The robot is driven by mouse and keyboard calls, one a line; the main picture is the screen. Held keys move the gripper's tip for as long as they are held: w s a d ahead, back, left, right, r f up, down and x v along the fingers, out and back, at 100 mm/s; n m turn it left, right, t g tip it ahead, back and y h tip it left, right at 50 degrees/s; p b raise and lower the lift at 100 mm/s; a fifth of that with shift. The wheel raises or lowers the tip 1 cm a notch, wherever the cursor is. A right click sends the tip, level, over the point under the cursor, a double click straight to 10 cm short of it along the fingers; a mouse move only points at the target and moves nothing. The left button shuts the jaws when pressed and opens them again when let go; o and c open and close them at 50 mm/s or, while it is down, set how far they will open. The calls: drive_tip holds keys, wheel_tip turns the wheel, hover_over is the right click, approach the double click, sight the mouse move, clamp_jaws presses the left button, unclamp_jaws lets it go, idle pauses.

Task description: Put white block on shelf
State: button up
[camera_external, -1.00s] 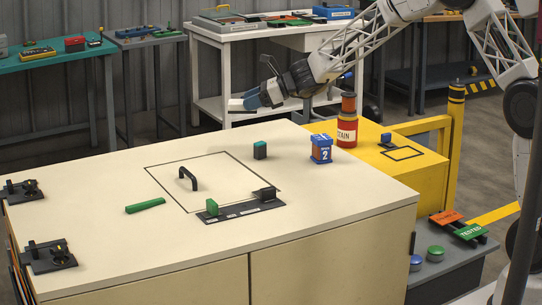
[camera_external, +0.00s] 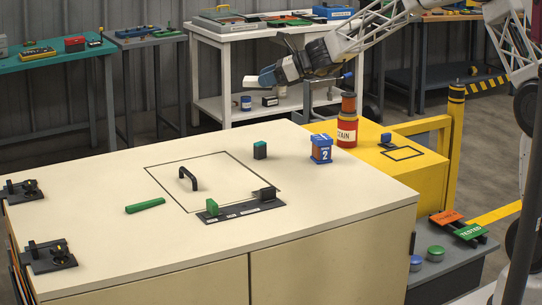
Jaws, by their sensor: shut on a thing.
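My gripper (camera_external: 266,77) is in the air beyond the far edge of the cream cabinet top, in front of the white workbench with its lower shelf (camera_external: 215,106). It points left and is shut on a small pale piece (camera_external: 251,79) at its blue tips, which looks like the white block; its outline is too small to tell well. From this angle the gripper appears just above the lower shelf's contents, but its depth relative to the shelf cannot be told. No other white block stands out.
A blue-and-white can (camera_external: 246,102) and a dark item (camera_external: 270,101) are on the lower shelf. Red canisters (camera_external: 347,128) stand on the yellow bench.

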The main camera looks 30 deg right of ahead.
drive_tip(key=s+d+r+m+t+h, duration=0.2)
drive_tip(key=s+d+r+m, duration=0.1)
drive_tip(key=s+d, duration=0.8)
drive_tip(key=s+d+r+m+t+h, duration=0.25)
drive_tip(key=s+d, duration=0.55)
drive_tip(key=d, duration=0.5)
drive_tip(key=s+d+f+m+h, duration=0.25)
drive_tip(key=s+d, duration=0.25)
drive_tip(key=s, duration=0.5)
drive_tip(key=s+d+f+m+t+h, duration=0.1)
drive_tip(key=s+d+f+h, duration=0.2)
drive_tip(key=s, duration=0.6)
drive_tip(key=s+d+f+m+h, duration=0.1)
drive_tip(key=s+d+f+m, duration=0.1)
drive_tip(key=s+d, duration=0.6)
drive_tip(key=f, duration=1.3)
drive_tip(key=s+a+f, duration=0.1)
drive_tip(key=f, duration=1.1)
drive_tip(key=a+f, duration=0.1)
drive_tip(key=f, duration=1.2)
drive_tip(key=shift+s+a+f, duration=0.1)
drive_tip(key=shift+s+f, duration=0.2)
drive_tip(key=shift+s, duration=0.05)
hover_over(427, 236)
drive_tip(key=shift+s+a+f, duration=0.1)
drive_tip(key=shift+s+f, duration=0.05)
drive_tip(key=shift+f, duration=0.6)
